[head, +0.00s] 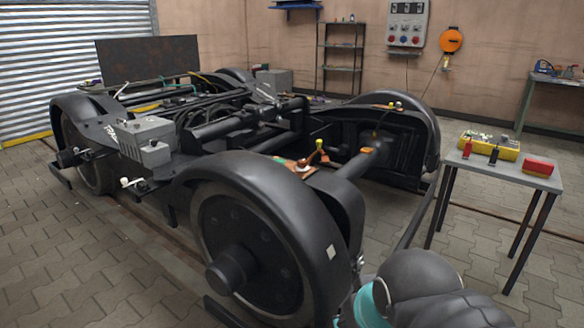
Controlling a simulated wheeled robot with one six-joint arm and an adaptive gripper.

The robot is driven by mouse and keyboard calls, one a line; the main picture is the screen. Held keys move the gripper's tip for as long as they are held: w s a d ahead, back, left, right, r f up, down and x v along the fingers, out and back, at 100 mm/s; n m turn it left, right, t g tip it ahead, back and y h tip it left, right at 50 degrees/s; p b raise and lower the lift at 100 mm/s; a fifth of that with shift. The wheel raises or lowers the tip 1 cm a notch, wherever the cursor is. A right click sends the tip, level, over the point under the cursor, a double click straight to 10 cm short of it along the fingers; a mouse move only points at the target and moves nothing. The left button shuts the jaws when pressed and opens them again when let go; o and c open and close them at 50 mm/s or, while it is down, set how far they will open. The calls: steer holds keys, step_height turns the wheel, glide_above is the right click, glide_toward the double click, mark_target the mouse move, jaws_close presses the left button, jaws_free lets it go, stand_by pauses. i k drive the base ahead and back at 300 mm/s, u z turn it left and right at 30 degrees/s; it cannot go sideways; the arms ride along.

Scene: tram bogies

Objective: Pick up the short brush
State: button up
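I cannot make out the short brush for certain. A small brown and orange item with a yellow-green knob (319,146) lies on top of the bogie behind the near wheel; it is too small to tell what it is. On the grey side table (507,174) at the right stand a small red item (467,149) and a small dark item (494,157), also too small to name. My gripper is not in view; only dark links of my arm with a teal ring show at the bottom right.
The large black bogie (262,180) fills the left and middle. A yellow case (489,145) and a red box (540,165) sit on the side table. A dark shelf rack (340,62) stands at the back wall. Paved floor (70,250) is free at the front left.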

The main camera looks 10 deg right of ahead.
mark_target(543, 170)
steer(key=z, duration=2.15)
steer(key=i, duration=2.85)
steer(key=u, duration=0.2)
